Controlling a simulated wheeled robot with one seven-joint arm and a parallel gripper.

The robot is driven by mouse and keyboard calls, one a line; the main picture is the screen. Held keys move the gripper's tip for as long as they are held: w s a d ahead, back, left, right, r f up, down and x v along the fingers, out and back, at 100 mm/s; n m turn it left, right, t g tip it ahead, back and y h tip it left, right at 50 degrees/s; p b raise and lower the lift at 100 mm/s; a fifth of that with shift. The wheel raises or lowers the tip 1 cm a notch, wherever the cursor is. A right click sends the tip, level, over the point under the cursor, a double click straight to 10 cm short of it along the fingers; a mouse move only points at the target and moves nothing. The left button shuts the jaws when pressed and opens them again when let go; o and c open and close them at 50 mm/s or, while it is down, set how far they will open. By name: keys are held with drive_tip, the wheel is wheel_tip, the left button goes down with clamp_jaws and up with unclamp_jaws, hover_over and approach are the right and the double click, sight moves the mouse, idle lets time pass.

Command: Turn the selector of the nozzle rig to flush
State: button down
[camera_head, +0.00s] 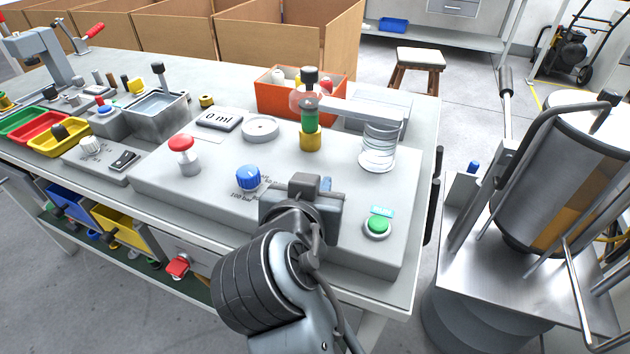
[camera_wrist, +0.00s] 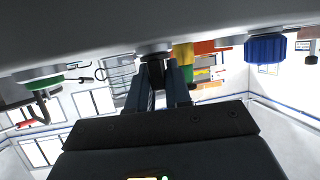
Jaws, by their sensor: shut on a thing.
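The nozzle rig (camera_head: 215,205) is a light grey console on the workbench. My gripper (camera_wrist: 156,76) reaches its top between the blue knob (camera_head: 248,178) and the green button (camera_head: 377,226). In the wrist view its two fingers are closed on a dark knob (camera_wrist: 155,72), which appears to be the selector. In the head view my gripper and wrist hide this knob, so its pointing direction and the flush mark cannot be read. The blue knob (camera_wrist: 265,48) and green button (camera_wrist: 40,82) also show in the wrist view, apart from the fingers.
A red mushroom button (camera_head: 181,145), a display reading 0 ml (camera_head: 219,118), a nozzle with a yellow base (camera_head: 311,140) and a clear coiled cylinder (camera_head: 379,148) stand on the console. An orange bin (camera_head: 270,104) is behind. A steel tank (camera_head: 560,175) stands right of the bench.

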drive_tip(key=n+y+p, duration=0.2)
drive_tip(key=y+p, duration=0.1)
drive_tip(key=n+y+p, duration=0.1)
drive_tip(key=n, duration=0.1)
drive_tip(key=shift+d+r+y, duration=0.1)
drive_tip(key=shift+r+y, duration=0.15)
drive_tip(key=shift+y, duration=0.15)
drive_tip(key=n+g+y+p, duration=0.1)
drive_tip(key=n+y+p, duration=0.1)
drive_tip(key=y+p, duration=0.1)
drive_tip(key=shift+f+n+p, duration=0.15)
drive_tip(key=shift+n+p, duration=0.2)
drive_tip(key=shift+n, duration=0.05)
drive_tip(key=shift+f, duration=0.1)
drive_tip(key=c, duration=1.1)
unclamp_jaws()
drive_tip(key=shift+y, duration=0.3)
drive_tip(key=shift+c, duration=0.2)
drive_tip(key=v, duration=0.7)
drive_tip(key=shift+s+d+r, duration=0.1)
drive_tip(key=shift+s+r, duration=0.15)
drive_tip(key=shift+s, duration=0.05)
